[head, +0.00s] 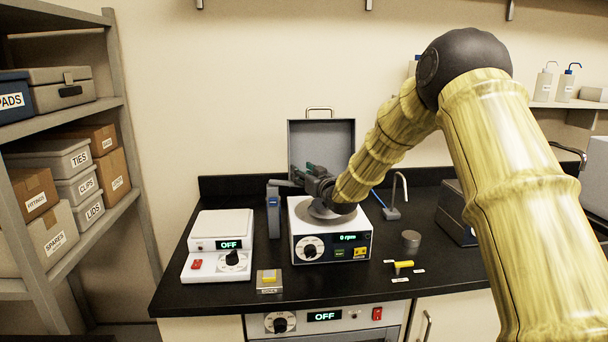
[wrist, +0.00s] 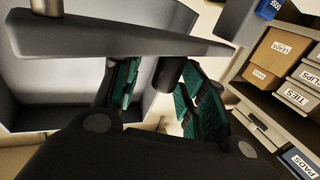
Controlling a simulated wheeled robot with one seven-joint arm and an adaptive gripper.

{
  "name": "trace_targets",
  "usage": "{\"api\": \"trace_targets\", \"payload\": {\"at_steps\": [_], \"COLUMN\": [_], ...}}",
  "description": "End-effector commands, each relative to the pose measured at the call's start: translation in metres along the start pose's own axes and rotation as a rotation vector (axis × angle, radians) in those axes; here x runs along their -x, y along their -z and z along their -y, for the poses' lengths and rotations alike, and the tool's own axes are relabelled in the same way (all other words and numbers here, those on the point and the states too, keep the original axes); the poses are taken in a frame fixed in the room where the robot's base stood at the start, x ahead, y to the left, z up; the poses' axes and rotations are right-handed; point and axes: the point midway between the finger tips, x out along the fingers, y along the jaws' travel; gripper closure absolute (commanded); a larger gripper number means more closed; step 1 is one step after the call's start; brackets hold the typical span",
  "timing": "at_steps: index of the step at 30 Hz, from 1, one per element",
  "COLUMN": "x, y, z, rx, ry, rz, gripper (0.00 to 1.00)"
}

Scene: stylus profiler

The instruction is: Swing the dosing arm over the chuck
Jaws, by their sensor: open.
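The dosing arm (head: 285,183) is a grey bar on a grey and blue post (head: 274,212), left of a white spin unit (head: 333,247) reading 0 rpm. In the wrist view the bar (wrist: 110,38) crosses the top, and a dark cylinder (wrist: 168,75) is at its underside. My gripper (head: 310,172) is open near the bar's free end, above the unit's back left. Its green-padded fingers (wrist: 165,92) are on either side of the dark cylinder; whether they touch it I cannot tell. The round grey chuck area (head: 312,210) is partly hidden by my wrist.
A grey lid (head: 321,134) stands open behind the unit. A white hotplate-like device (head: 219,243) reading OFF is at left. A bent metal tube (head: 393,205), a grey cylinder (head: 411,240) and a yellow-handled piece (head: 403,265) are at right. Shelves of boxes (head: 75,170) stand left.

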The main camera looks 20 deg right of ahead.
Motion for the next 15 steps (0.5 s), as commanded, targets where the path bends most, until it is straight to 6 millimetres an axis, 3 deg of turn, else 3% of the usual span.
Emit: {"api": "trace_targets", "payload": {"at_steps": [8,15], "x": [0.011,0.052], "y": [0.001,0.0], "z": [0.0,-0.001], "rx": [0.0,-0.002], "ry": [0.0,-0.001], "rz": [0.0,0.002], "gripper": [0.58,0.58]}}
